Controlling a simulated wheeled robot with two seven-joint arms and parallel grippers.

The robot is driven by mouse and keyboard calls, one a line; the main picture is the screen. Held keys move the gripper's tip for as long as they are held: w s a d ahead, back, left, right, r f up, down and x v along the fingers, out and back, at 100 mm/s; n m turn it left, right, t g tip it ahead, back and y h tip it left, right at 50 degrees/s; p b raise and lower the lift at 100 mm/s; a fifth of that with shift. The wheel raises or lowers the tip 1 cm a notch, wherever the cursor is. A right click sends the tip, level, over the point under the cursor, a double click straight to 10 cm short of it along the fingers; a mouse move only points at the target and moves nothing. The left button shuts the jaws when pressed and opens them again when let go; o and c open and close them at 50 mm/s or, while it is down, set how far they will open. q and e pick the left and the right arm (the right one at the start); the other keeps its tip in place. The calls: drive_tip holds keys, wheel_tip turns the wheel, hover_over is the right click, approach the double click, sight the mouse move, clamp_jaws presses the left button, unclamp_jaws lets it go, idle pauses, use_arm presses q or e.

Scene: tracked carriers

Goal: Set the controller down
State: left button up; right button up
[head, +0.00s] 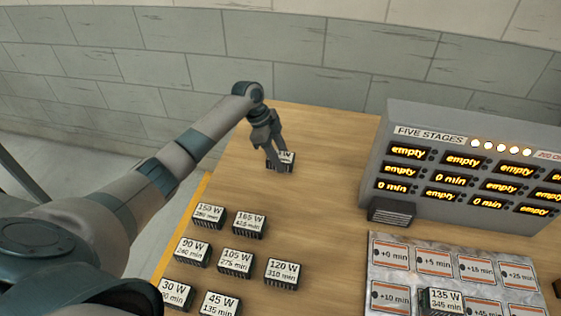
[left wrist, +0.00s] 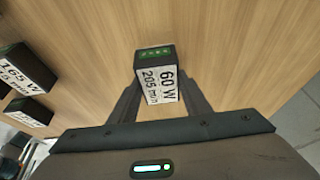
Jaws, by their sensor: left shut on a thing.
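The controller, a dark ribbed block (head: 286,158) with a white label on top, is between the fingers of my left gripper (head: 275,155) over the back left of the wooden table. In the left wrist view the label of this block (left wrist: 160,84) reads 60 W, 205 min, and its far end face is dark with green marks. My left gripper (left wrist: 157,92) is shut on it, one finger on each side. The block is at or very close to the table surface; I cannot tell if it touches. My right gripper is not in view.
Several similar labelled blocks, such as 105 W (head: 236,262), stand at the front left. A grey panel (head: 470,190) with lit displays stands right, a dark ribbed block (head: 391,212) before it. A marked board (head: 405,275) carries a 135 W block (head: 441,301). Table around my gripper is clear.

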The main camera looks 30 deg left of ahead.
use_arm(q)
wheel_tip(320, 180, down, 2)
drive_tip(key=shift+p, duration=0.3)
drive_tip(key=shift+f, duration=0.3)
drive_tip(key=shift+f, duration=0.1)
drive_tip(key=o, duration=1.3)
